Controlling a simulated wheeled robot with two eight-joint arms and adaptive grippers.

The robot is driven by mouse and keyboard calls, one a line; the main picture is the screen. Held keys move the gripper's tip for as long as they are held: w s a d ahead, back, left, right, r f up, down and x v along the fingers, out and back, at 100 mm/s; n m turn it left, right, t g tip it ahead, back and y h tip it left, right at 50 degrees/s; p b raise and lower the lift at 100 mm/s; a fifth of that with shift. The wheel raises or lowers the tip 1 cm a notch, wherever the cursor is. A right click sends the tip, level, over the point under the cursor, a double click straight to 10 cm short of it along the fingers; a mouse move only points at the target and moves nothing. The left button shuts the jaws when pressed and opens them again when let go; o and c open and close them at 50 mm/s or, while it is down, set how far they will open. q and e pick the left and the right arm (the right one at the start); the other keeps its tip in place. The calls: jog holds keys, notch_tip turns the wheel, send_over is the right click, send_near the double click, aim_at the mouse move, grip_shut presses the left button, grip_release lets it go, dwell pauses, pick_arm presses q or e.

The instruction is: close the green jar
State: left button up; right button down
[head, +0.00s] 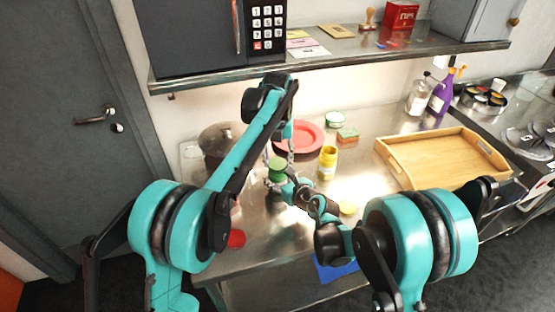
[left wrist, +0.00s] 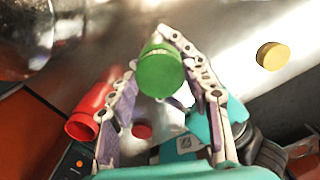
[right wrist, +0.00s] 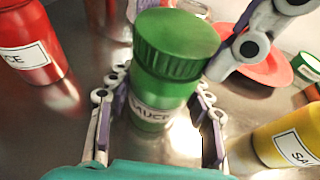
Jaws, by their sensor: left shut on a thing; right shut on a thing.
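The green jar (right wrist: 155,100) stands upright on the steel table, a white label on its front. Its green lid (right wrist: 177,43) sits on its mouth; I cannot tell how tightly. The lid also shows in the left wrist view (left wrist: 160,72) and the head view (head: 277,163). My right gripper (right wrist: 155,95) is shut around the jar's body, one finger on each side. My left gripper (left wrist: 165,60) is shut on the lid from above, its fingers reaching both sides of the rim. The jar's body is mostly hidden in the left wrist view.
A yellow jar (head: 327,163) stands right of the green one, with a yellow lid (head: 347,208) near it. A red jar (right wrist: 28,45) and a red lid (head: 236,239) are at left. Behind are a red plate (head: 312,137) and a pot (head: 218,140). A wooden tray (head: 400,172) lies right.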

pick_arm(q)
jog(key=o, duration=0.7)
jog(key=shift+r, duration=2.25)
jog(key=shift+c, duration=0.4)
